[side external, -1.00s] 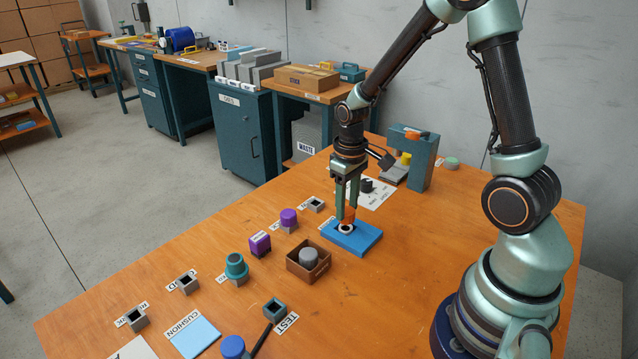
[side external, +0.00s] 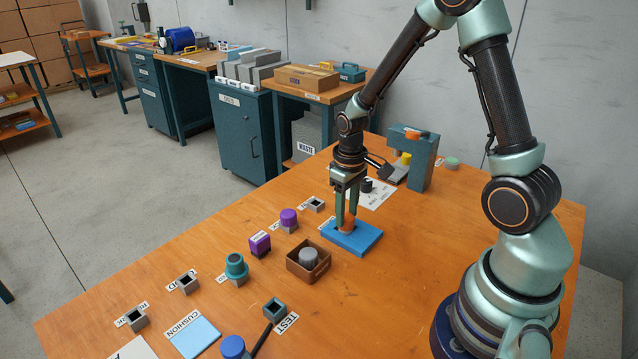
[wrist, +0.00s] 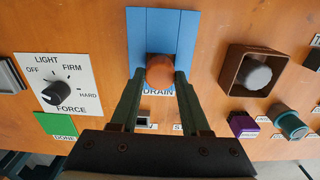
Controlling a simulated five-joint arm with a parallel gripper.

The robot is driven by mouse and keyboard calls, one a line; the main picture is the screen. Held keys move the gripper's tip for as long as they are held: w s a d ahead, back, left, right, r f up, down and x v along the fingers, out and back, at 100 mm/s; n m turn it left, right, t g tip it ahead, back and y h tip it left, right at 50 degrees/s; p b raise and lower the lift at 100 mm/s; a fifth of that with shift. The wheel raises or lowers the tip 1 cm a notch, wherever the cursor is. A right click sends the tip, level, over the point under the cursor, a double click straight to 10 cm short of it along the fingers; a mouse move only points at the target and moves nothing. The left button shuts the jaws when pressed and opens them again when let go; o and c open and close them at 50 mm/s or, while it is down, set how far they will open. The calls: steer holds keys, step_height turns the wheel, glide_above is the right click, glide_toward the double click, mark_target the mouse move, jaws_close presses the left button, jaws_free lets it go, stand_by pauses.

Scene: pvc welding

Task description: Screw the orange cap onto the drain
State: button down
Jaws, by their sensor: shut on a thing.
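The orange cap (side external: 347,227) is between the fingers of my gripper (side external: 346,222), low over the blue block of the drain (side external: 364,240). In the wrist view the cap (wrist: 160,71) is round, with my gripper's fingertips (wrist: 160,80) against both sides of it. The blue drain block (wrist: 182,30) lies flat under it, beside the label "DRAIN". The cap covers the drain's white ring, and I cannot tell whether the threads have met. My gripper points straight down and is shut on the cap.
A brown box (side external: 306,262) holding a grey knob stands just left of the drain. A purple block (side external: 260,243) and a teal-capped piece (side external: 236,268) are further left. The force dial (wrist: 62,92) and green DONE pad (wrist: 54,124) are nearby. The table's right front is clear.

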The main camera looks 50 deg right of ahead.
mark_target(346, 216)
steer(key=shift+f, duration=0.1)
steer(key=shift+c, duration=1.5)
jaws_free()
step_height(346, 216, up, 12)
steer(key=s+a+r+t, duration=0.5)
steer(key=s+a+r, duration=0.1)
steer(key=a+r, duration=0.3)
steer(key=shift+s+r+t, duration=0.25)
steer(key=shift+r+t, duration=0.05)
